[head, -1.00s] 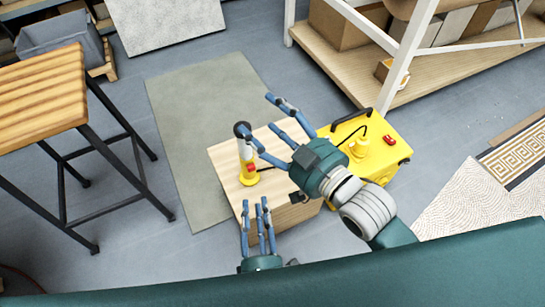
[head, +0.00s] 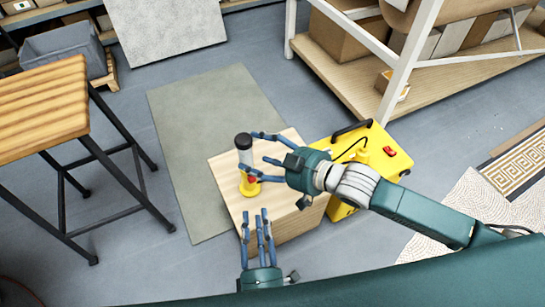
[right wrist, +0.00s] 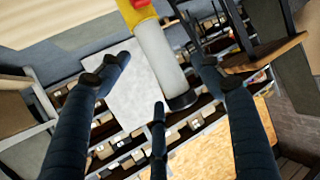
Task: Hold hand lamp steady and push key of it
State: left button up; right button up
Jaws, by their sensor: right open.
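The hand lamp (head: 243,152) stands upright on a wooden box (head: 228,190), with a dark top, pale tube, yellow base and red key (head: 252,179). My right gripper (head: 258,153) is open just right of the lamp, its fingers pointing at the tube. In the right wrist view the lamp (right wrist: 160,50) shows between the spread fingers; I cannot tell whether any finger touches it. The red key (right wrist: 140,4) is at that view's top edge. My left gripper (head: 256,216) is open and empty at the near side of the box, below the lamp.
A yellow case (head: 378,140) with a black handle and red part stands right of the box. A slatted wooden stool (head: 40,105) stands at the left. A white-framed shelf (head: 405,60) is at the upper right. A grey-green mat (head: 200,110) lies behind the box.

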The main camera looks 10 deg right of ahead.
jog(key=shift+x, duration=2.35)
pick_arm(q)
jog(key=shift+c, duration=0.3)
pick_arm(e)
jog(key=c, duration=1.5)
pick_arm(q)
grip_shut()
pick_arm(e)
jog(key=shift+c, duration=0.2)
